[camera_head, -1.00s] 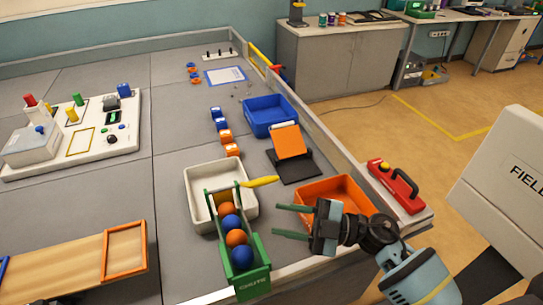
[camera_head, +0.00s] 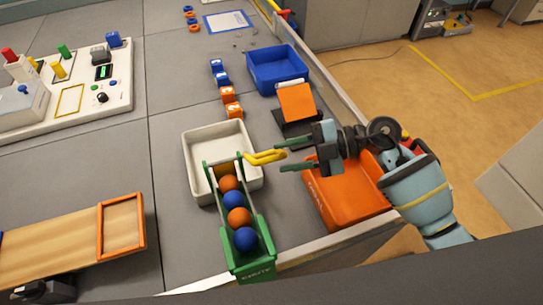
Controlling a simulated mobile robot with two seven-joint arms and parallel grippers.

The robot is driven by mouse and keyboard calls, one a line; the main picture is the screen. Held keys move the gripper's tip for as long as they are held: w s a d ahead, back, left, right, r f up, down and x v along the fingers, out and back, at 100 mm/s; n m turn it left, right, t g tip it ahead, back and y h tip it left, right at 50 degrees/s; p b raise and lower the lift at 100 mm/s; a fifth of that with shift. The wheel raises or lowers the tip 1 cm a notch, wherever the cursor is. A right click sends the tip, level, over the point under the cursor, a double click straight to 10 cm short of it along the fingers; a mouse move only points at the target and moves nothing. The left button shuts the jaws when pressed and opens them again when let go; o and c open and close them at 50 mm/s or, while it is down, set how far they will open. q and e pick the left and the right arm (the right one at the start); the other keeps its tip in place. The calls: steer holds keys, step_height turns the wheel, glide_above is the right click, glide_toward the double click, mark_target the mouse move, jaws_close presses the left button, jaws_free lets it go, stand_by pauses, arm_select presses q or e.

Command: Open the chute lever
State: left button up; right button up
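The green chute (camera_head: 249,257) holds several orange and blue balls in a row. Its yellow lever (camera_head: 264,157) sticks out to the right from the chute's far end, over the white tray's right rim. My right gripper (camera_head: 279,156) is open and empty, with its two green fingers pointing left. Its fingertips are close to the lever's free end, on either side of it in the picture; I cannot tell whether they touch it. A dark part at the bottom left, probably my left gripper (camera_head: 45,288), shows only partly, and its fingers cannot be made out.
The white tray (camera_head: 191,162) lies under the chute's far end. An orange bin (camera_head: 345,200) sits below my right arm. A blue bin (camera_head: 277,70) and a black stand with an orange panel (camera_head: 297,103) are farther back. A wooden ramp (camera_head: 70,245) is at left.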

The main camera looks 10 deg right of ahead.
mark_target(279, 158)
steer(key=shift+x, duration=2.15)
jaws_close()
